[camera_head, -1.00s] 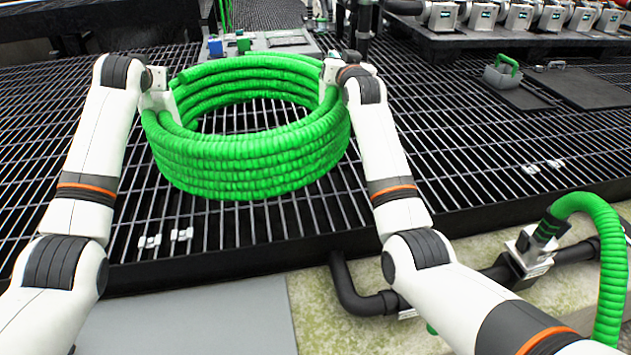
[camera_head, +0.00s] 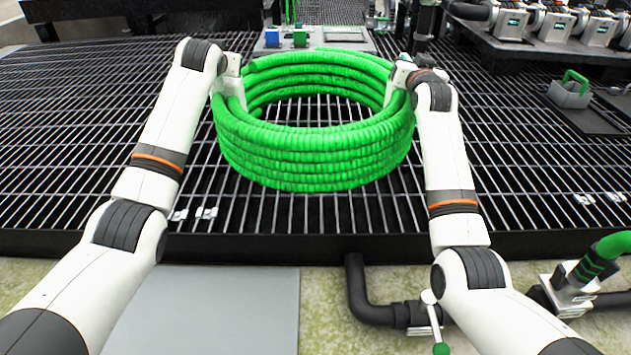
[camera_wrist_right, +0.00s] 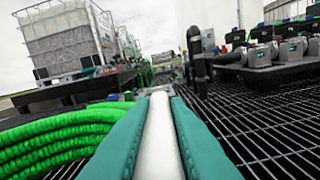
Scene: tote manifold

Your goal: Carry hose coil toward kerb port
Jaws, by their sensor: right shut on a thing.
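The bright green hose coil (camera_head: 315,160) is a stacked ring between my two arms, over the black grating. It looks level; I cannot tell how high it sits. My right gripper (camera_head: 400,82) is at the coil's right rim, shut on it. In the right wrist view, its teal fingers (camera_wrist_right: 158,140) close on a white bar, with the green coils (camera_wrist_right: 55,145) to the left. My left gripper (camera_head: 232,82) is at the coil's left rim; its jaws are hidden. A pipe fitting with a green hose (camera_head: 575,288) is at the lower right; I cannot tell whether it is the kerb port.
Black grating (camera_head: 90,120) spreads around the coil. A black pipe (camera_head: 360,295) with a valve runs along the front kerb. A grey panel (camera_head: 215,315) lies at front. A grey caddy (camera_head: 568,92) and a manifold rack (camera_head: 545,25) stand at the right.

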